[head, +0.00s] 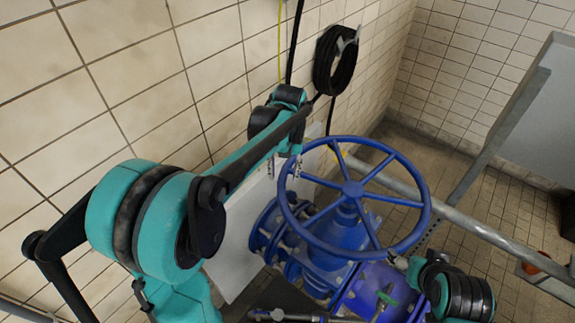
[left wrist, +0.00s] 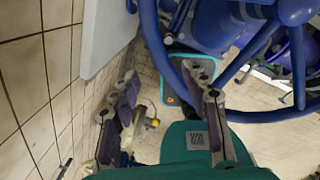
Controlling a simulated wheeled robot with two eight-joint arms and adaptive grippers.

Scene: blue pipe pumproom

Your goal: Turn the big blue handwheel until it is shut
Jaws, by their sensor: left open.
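The big blue handwheel (head: 425,205) sits on top of a blue valve (head: 335,240), its spokes meeting at a central hub. My left gripper (head: 284,168) is at the wheel's left rim, fingers pointing down. In the left wrist view, the open left gripper (left wrist: 160,85) has its two fingers apart, with the blue rim (left wrist: 165,65) showing between and beyond the tips. The right finger overlaps the rim; I cannot tell whether it touches. My right arm shows at the lower right of the head view, but its finger opening is not clear.
A tiled wall (head: 130,60) runs close along the left, with a coiled black hose (head: 335,60) hanging on it. A grey metal pipe (head: 480,230) crosses behind the wheel to the right. A grey panel (head: 535,110) stands at the right. Tiled floor lies behind.

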